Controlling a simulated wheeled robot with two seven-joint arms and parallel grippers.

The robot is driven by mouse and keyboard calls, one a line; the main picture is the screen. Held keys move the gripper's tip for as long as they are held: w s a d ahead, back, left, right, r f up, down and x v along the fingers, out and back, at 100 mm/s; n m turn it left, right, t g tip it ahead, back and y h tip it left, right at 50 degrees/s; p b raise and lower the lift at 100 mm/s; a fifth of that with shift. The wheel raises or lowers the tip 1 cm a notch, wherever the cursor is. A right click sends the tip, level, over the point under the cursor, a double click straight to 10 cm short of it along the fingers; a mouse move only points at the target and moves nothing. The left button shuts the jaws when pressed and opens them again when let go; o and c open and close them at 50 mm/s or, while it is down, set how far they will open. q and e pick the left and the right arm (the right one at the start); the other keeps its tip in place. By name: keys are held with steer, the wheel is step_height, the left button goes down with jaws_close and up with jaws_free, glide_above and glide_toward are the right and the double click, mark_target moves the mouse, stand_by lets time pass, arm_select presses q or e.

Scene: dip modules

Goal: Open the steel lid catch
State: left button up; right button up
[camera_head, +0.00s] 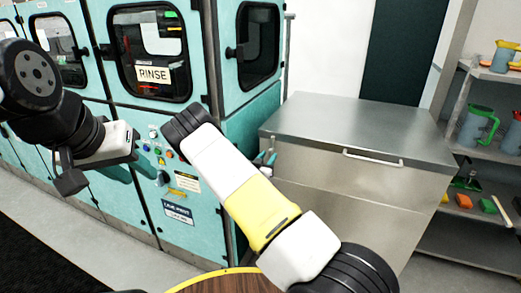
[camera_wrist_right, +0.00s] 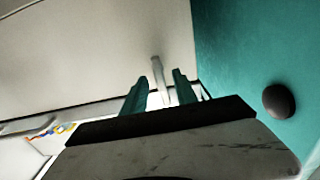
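The steel chest (camera_head: 335,180) stands right of the teal machine, with its flat lid (camera_head: 350,125) down. My right gripper (camera_head: 265,160) is at the chest's left front, just below the lid edge. In the right wrist view its two teal fingers (camera_wrist_right: 158,85) are apart. A narrow pale upright bar (camera_wrist_right: 157,70), which looks like the catch, shows between and beyond the fingertips; I cannot tell if they touch it. The catch is not clear in the head view. My left gripper (camera_head: 70,172) is in front of the teal machine, and its finger opening is not clear.
The teal machine (camera_head: 245,120) with a RINSE sign (camera_head: 153,74) stands close to my right gripper's left. A bar handle (camera_head: 372,157) runs along the lid's front. Shelves (camera_head: 480,205) with jugs and brushes stand at the right. A round wooden top (camera_head: 215,285) is at the bottom.

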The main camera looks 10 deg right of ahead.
mark_target(269, 155)
steer(key=shift+x, duration=1.5)
jaws_close()
